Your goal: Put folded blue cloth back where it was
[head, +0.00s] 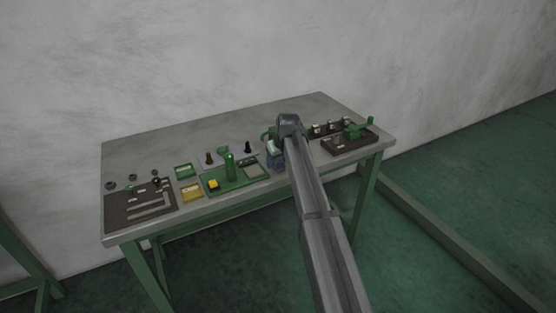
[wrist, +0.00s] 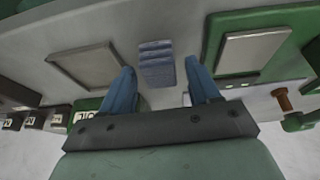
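The folded blue cloth (wrist: 157,64) shows in the wrist view as a small stack of layers over the grey tabletop. My gripper (wrist: 160,70) is open, with one blue finger on each side of the cloth and a visible gap on both sides. The fingers do not appear to press on it. In the head view my gripper (head: 275,160) is low over the table between the green board and the dark fixture. My arm and wrist hide much of that spot, and I cannot make out the cloth there.
On the grey table (head: 190,136), a green board (head: 222,187) with a bottle-like green post (head: 230,167) stands left of my gripper. A dark fixture with a green handle (head: 355,131) is at right. A square-framed plate (wrist: 88,68) lies left of the cloth in the wrist view.

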